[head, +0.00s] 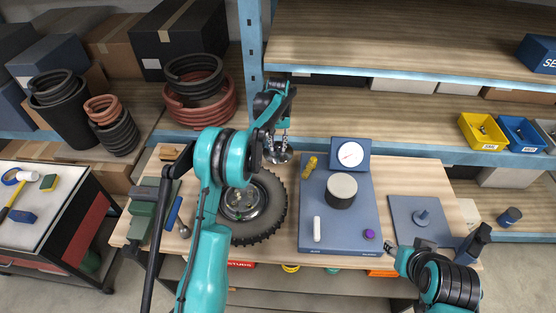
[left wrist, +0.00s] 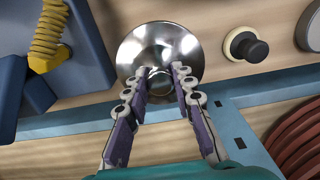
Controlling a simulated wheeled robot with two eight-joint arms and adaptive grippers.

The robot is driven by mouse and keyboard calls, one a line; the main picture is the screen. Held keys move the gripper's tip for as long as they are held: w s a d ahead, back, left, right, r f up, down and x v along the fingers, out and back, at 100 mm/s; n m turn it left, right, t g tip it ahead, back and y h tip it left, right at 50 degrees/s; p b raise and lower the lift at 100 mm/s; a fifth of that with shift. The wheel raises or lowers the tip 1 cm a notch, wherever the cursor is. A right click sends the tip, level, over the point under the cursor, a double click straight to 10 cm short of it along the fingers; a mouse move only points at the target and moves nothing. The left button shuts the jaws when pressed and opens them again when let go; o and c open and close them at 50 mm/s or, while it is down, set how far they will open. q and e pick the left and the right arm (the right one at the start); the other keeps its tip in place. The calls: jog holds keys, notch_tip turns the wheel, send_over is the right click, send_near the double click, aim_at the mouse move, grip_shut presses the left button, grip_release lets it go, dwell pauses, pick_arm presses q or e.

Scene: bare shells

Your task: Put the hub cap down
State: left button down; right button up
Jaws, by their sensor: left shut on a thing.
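The hub cap (left wrist: 190,50) is a shiny round metal dish with a small raised knob in its middle. In the head view the hub cap (head: 279,155) is at the back edge of the bench, just behind the tyre. My left gripper (left wrist: 161,72) is shut on the hub cap's knob, one finger on each side. It comes down from above in the head view (head: 277,138). I cannot tell whether the hub cap touches the wood.
A black tyre (head: 273,213) lies on the bench (head: 400,172), partly behind my left arm. A blue board (head: 345,230) to its right bears a dark cylinder (head: 341,192) and a dial (head: 350,154). A yellow part (head: 309,167) is close by. A blue shelf post (head: 250,45) stands behind.

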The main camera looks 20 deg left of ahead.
aim_at(278, 151)
pick_arm(q)
jog(key=shift+f, duration=3.1)
jog(key=shift+f+b, duration=0.15)
jog(key=shift+b, duration=0.25)
jog(key=c, duration=1.3)
grip_release()
